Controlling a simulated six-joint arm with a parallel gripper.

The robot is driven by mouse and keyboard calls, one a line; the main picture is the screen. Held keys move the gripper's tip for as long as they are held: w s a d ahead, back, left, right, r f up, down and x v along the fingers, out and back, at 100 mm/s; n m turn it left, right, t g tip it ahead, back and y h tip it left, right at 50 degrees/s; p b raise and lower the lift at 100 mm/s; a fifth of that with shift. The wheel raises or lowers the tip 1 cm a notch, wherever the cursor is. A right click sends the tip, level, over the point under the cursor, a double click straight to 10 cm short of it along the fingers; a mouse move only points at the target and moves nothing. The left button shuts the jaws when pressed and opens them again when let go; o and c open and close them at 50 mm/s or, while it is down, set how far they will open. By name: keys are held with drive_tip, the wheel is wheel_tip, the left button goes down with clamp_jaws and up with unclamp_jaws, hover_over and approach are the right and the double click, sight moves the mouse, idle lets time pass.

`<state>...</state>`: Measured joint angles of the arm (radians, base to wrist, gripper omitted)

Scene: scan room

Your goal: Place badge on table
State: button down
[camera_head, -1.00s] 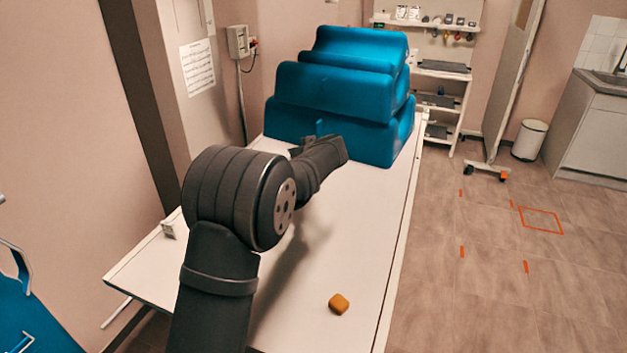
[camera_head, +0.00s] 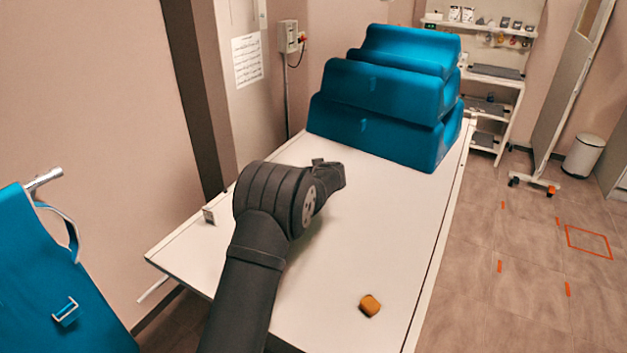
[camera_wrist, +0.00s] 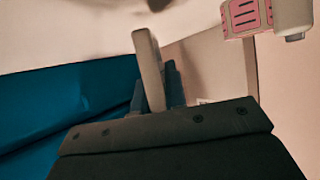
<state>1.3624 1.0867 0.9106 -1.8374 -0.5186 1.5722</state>
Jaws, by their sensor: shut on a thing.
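My gripper (camera_head: 328,174) is above the far left part of the white table (camera_head: 400,225), in front of the blue cushions. In the wrist view its two dark fingers (camera_wrist: 155,88) are shut on a thin, pale slab that stands up between them. This slab looks like the badge (camera_wrist: 149,62); its face and any print cannot be made out. In the head view the badge cannot be made out at the gripper's tip.
Stacked blue cushions (camera_head: 390,100) fill the table's far end. An orange-yellow block (camera_head: 370,305) lies near the front right, and a small pale item (camera_head: 209,215) sits at the left edge. The table's middle is clear. A blue chair (camera_head: 55,285) stands at left.

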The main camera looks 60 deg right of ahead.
drive_tip(key=shift+f, duration=1.6)
drive_tip(key=shift+f, duration=0.15)
drive_tip(key=c, duration=1.5)
unclamp_jaws()
drive_tip(key=shift+o, duration=0.2)
drive_tip(key=shift+s+a+r, duration=0.15)
drive_tip(key=shift+s+r, duration=0.05)
drive_tip(key=shift+r, duration=0.1)
drive_tip(key=v, duration=1.1)
drive_tip(key=shift+s+a, duration=0.15)
